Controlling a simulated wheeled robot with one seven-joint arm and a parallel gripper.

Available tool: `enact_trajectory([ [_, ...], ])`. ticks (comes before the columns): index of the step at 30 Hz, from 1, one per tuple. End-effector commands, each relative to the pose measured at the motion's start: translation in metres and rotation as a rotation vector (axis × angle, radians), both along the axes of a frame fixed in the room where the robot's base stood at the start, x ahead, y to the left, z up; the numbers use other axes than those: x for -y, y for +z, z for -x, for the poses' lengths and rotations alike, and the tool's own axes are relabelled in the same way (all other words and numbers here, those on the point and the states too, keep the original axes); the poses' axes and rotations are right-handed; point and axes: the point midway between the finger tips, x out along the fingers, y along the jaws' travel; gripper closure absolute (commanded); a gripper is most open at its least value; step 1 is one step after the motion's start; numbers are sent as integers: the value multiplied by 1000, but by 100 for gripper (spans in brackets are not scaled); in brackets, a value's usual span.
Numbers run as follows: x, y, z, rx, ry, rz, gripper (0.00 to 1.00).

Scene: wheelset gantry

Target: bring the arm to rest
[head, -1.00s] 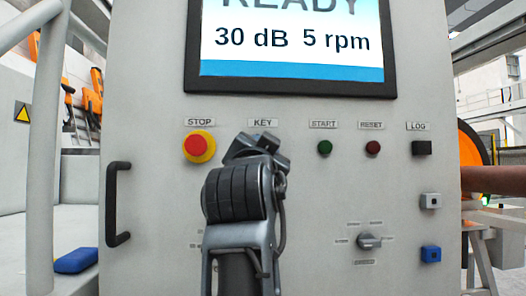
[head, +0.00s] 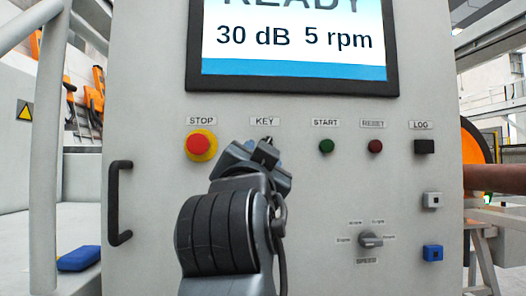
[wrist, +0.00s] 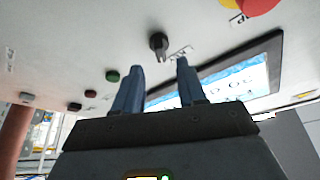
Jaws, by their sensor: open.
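My gripper (wrist: 160,70) is open in the wrist view, with its two blue-grey fingers apart and nothing between them. The key switch (wrist: 158,42) shows beyond the fingertips on the panel, and a gap seems to lie between them. In the head view my arm rises from the bottom middle and ends below the KEY label (head: 265,121). It covers part of the panel there, and the fingers cannot be made out in that view.
The grey control cabinet (head: 150,120) fills the front. It carries the screen (head: 293,40), red stop button (head: 201,145), green start button (head: 326,146), dark red reset button (head: 375,146), speed knob (head: 370,240) and black handle (head: 119,203). A blue object (head: 79,259) lies at left.

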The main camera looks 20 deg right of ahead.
Motion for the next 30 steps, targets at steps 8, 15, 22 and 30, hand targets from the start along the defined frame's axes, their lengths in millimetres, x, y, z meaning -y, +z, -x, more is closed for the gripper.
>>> enact_trajectory([
  [8, -5, -4, 10, 0, -1, -2, 60],
  [15, -5, -4, 10, 0, 0, -1, 60],
  [22, -5, -15, 9, -13, 3, 29, 60],
  [30, -5, -106, 12, -117, 69, 244, 60],
])
